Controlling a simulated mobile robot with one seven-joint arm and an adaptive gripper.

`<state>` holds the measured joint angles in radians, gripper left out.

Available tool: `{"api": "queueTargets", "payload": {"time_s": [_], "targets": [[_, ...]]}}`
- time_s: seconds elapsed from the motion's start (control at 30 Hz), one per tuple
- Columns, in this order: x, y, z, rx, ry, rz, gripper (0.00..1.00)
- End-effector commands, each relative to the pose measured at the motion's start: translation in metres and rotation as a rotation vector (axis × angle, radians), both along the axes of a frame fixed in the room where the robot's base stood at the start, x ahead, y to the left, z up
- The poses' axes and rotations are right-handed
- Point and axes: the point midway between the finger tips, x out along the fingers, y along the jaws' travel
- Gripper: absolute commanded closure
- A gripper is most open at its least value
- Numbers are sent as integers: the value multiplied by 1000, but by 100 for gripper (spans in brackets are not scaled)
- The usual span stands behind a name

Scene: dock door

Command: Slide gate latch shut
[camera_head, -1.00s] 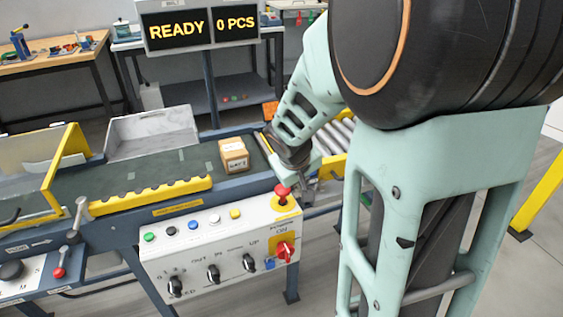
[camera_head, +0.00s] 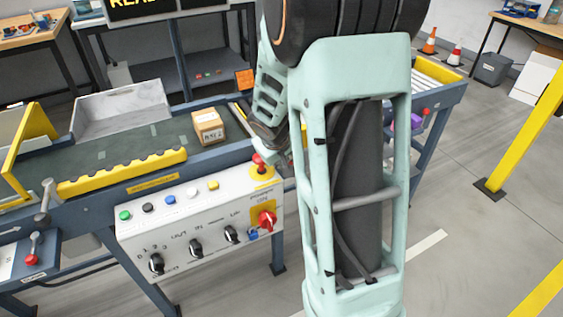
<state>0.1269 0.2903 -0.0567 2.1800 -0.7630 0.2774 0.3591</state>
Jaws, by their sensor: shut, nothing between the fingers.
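My gripper (camera_head: 277,152) is at the right end of the dark conveyor belt, just behind the top right corner of the white control panel. It is shut, with nothing seen in it. My arm covers much of it and the conveyor stretch to its right. I cannot make out a gate latch for sure; it may be hidden behind my arm. A thin grey bar (camera_head: 238,111) crosses the belt's end, just left of my gripper. I cannot tell whether the gripper touches anything.
A cardboard box (camera_head: 208,127) sits on the belt (camera_head: 150,150). The control panel (camera_head: 200,226) has knobs, buttons and a red mushroom button (camera_head: 258,160) close to my gripper. Rollers (camera_head: 437,70) continue right of my arm. A yellow post (camera_head: 530,125) stands at right; floor there is clear.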

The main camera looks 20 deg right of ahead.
Motion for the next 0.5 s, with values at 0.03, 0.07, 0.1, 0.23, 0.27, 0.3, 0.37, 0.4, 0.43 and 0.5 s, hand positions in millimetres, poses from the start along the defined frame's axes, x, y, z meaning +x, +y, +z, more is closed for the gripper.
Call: {"api": "queueTargets", "payload": {"time_s": [0.03,0.07,0.1,0.23,0.27,0.3,0.37,0.4,0.43,0.5], "targets": [[0,-4,1,0,0,-2,100],[0,-7,2,0,1,-4,100],[0,-13,2,0,3,-4,100],[0,-31,2,1,3,-4,100],[0,-34,2,1,2,-4,100],[1,-36,1,1,1,-2,100],[1,-36,0,0,1,0,100],[1,-36,0,0,1,0,100],[1,-36,0,0,1,0,100],[1,-36,0,0,1,0,100]]}}
